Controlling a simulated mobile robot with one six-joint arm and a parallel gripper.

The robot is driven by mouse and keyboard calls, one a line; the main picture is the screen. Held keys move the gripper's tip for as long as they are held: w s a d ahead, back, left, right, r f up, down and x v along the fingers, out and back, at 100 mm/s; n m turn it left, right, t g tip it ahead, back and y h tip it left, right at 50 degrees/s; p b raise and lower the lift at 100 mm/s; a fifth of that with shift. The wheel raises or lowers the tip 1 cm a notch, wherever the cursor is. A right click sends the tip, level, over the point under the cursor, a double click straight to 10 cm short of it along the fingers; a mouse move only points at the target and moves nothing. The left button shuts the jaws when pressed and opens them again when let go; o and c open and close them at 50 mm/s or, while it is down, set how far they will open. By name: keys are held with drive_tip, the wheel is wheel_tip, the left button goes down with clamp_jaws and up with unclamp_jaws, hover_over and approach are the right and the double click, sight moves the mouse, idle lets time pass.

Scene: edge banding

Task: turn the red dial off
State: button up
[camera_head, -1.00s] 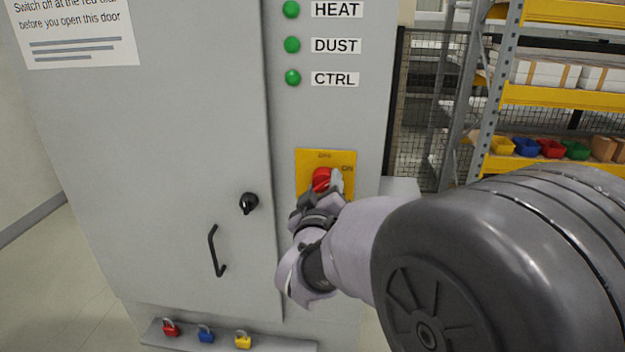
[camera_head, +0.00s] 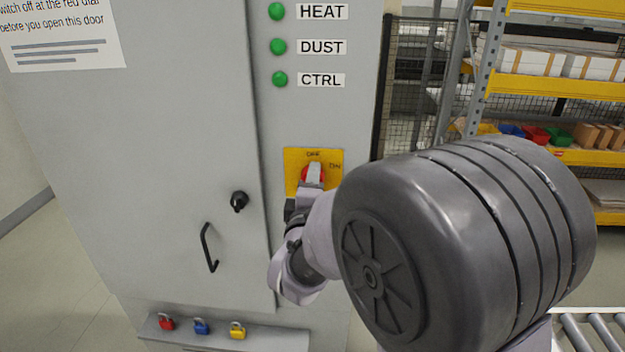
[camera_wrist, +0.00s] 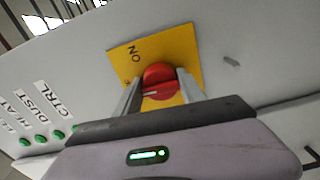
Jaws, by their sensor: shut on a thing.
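The red dial (camera_head: 305,173) sits on a yellow plate (camera_head: 293,160) on the grey cabinet, with OFF printed above it and ON at its upper right. In the wrist view, the red dial (camera_wrist: 160,76) is between the two fingers of my gripper (camera_wrist: 160,90), which is shut on it. The dial's white mark points left there, toward the cabinet's upper side, where the OFF label is hidden by a finger. In the head view my gripper (camera_head: 313,175) covers much of the dial, its finger upright below OFF.
Three green lamps (camera_head: 279,46) labelled HEAT, DUST and CTRL are above the plate. A black door handle (camera_head: 208,248) and a black lock knob (camera_head: 239,200) are at left.

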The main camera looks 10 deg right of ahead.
drive_tip(key=shift+n, duration=0.5)
drive_tip(key=o, duration=1.4)
drive_tip(key=shift+c, duration=0.2)
drive_tip(key=b+v, duration=0.8)
drive_tip(key=v, duration=0.9)
drive_tip(key=shift+s, duration=0.2)
